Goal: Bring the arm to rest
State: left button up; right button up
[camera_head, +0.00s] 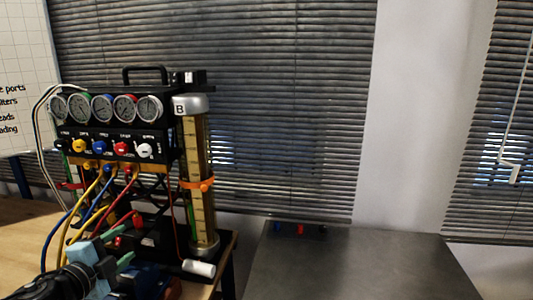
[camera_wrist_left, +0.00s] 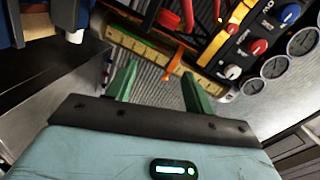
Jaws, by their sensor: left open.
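My left gripper (camera_head: 120,252) is at the lower left of the head view, low in front of the gauge rig (camera_head: 108,135). Its two green fingers stand apart with nothing between them. The fingers also show in the left wrist view (camera_wrist_left: 160,88), where the rig's brass column (camera_wrist_left: 155,50) with an orange clamp (camera_wrist_left: 172,64) lies beyond them. The gap between fingers and rig is hard to judge. My right gripper is in neither view.
The rig has several dials, coloured knobs and looping hoses (camera_head: 72,225) close to my left arm. A white cylinder (camera_head: 198,268) lies near the wooden table's (camera_head: 22,210) right edge. A grey table (camera_head: 350,265) at right is mostly bare, with small coloured items at its back edge.

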pick_arm(q)
jog(key=s+d+f+n+g+y, duration=0.1)
jog(key=s+d+f+n+g, duration=0.35)
jog(key=f, duration=0.75)
jog(key=s+d+f+n+g, duration=0.3)
jog(key=s+f, duration=0.2)
jog(key=s, duration=0.6)
jog(key=s+d+f+n+g, duration=0.3)
jog(key=s+f+n+g, duration=0.15)
jog(key=s, duration=0.65)
jog(key=s+d+f+n+g, duration=0.25)
jog(key=s+f, duration=0.35)
jog(key=s, duration=0.4)
jog(key=w+d+f+t, duration=0.1)
jog(key=w+f+t, duration=0.2)
jog(key=f, duration=0.2)
jog(key=w+d+f+t+h, duration=0.1)
jog(key=w+d+f+t, duration=0.1)
jog(key=w+f+t, duration=0.1)
jog(key=shift+d+f+t+h, duration=0.3)
jog(key=shift+f+t, duration=0.45)
jog(key=shift+f, duration=0.1)
